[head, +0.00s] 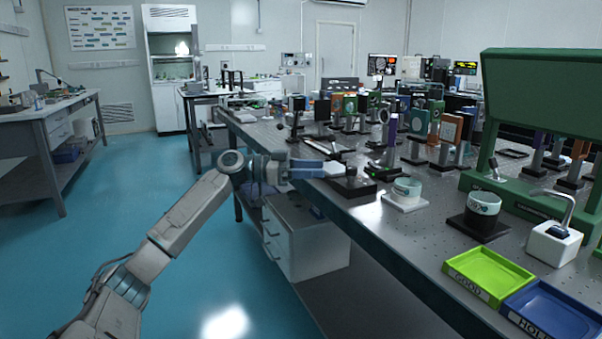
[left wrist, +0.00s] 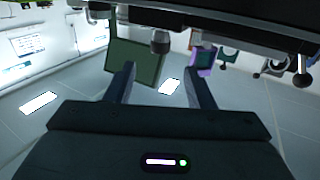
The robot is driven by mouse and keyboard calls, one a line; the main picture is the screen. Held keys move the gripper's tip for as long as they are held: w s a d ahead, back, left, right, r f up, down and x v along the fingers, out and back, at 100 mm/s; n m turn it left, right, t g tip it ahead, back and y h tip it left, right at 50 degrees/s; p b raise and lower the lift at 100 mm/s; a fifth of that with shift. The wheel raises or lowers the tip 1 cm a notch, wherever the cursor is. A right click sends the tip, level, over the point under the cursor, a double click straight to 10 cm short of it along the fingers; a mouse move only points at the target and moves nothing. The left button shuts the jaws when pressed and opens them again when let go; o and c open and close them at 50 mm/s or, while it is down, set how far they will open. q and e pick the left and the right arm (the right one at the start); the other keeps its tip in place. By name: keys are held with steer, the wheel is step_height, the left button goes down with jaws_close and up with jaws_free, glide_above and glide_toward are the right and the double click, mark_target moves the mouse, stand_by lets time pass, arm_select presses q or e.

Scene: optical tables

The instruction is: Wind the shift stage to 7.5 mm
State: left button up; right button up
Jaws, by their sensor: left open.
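My left gripper (head: 318,168) reaches in from the left at the near edge of the long optical table. In the left wrist view its two dark fingers (left wrist: 161,82) stand apart with nothing between their tips. A short dark cylindrical knob (left wrist: 160,42) hangs just beyond the gap, apart from both fingers. A low black block (head: 352,187), which looks like the shift stage, sits on the table just right of the fingertips. Its scale is too small to read. My right gripper is not in view.
Several optics on posts crowd the optical table (head: 425,225) behind the block. Cups on stands, a green tray (head: 488,275), a blue tray (head: 553,312) and a green frame (head: 545,120) stand to the right. Drawers (head: 303,240) sit under the table. The blue floor at left is clear.

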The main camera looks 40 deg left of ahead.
arm_select(q)
steer(key=shift+b+v, duration=0.3)
steer(key=shift+v, duration=1.15)
